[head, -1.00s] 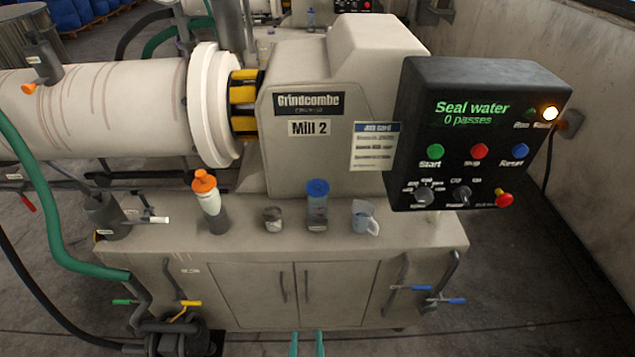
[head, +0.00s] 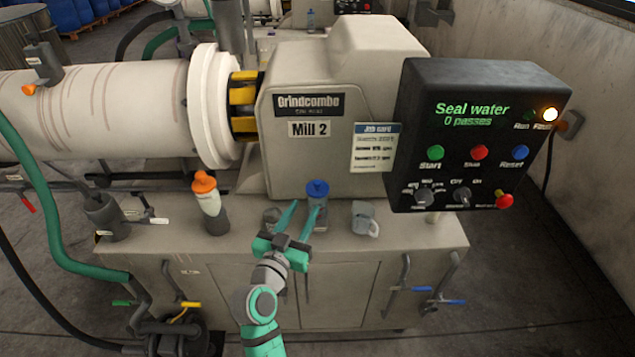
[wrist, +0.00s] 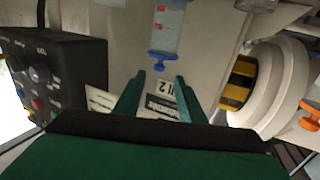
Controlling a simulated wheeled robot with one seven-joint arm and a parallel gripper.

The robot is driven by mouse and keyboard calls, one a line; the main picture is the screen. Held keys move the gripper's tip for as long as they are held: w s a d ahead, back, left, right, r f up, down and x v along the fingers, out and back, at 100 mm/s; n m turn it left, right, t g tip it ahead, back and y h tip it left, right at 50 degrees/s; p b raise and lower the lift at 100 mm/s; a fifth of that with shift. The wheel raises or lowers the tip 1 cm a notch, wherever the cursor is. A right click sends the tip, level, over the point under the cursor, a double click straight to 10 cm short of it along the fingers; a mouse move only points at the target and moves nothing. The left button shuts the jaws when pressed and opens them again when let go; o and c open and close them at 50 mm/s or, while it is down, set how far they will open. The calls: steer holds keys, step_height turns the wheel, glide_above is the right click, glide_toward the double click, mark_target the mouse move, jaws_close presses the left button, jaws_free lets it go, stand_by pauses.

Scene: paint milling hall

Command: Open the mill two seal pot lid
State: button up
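The Mill 2 seal pot (head: 321,212) is a clear upright pot with a blue knobbed lid (head: 317,188), standing on the bench top in front of the mill. The lid sits on the pot. In the wrist view the pot (wrist: 166,28) appears upside down with its blue lid (wrist: 163,60) toward the fingers. My gripper (head: 304,208) is open and empty in front of the pot, its fingers pointing toward it. In the wrist view the lid lies beyond and between the fingertips (wrist: 160,78), with no contact visible. The right finger hides part of the pot in the head view.
An orange-capped bottle (head: 208,202) and a small cup (head: 270,216), partly hidden by my gripper, stand left of the pot. A grey jug (head: 362,218) stands close on its right. The mill housing (head: 325,165) rises behind, and the control box (head: 480,125) overhangs at right.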

mark_target(316, 185)
steer(key=x, duration=0.7)
steer(key=r+x, duration=0.1)
steer(key=x, duration=0.3)
steer(key=shift+w, duration=0.15)
jaws_close()
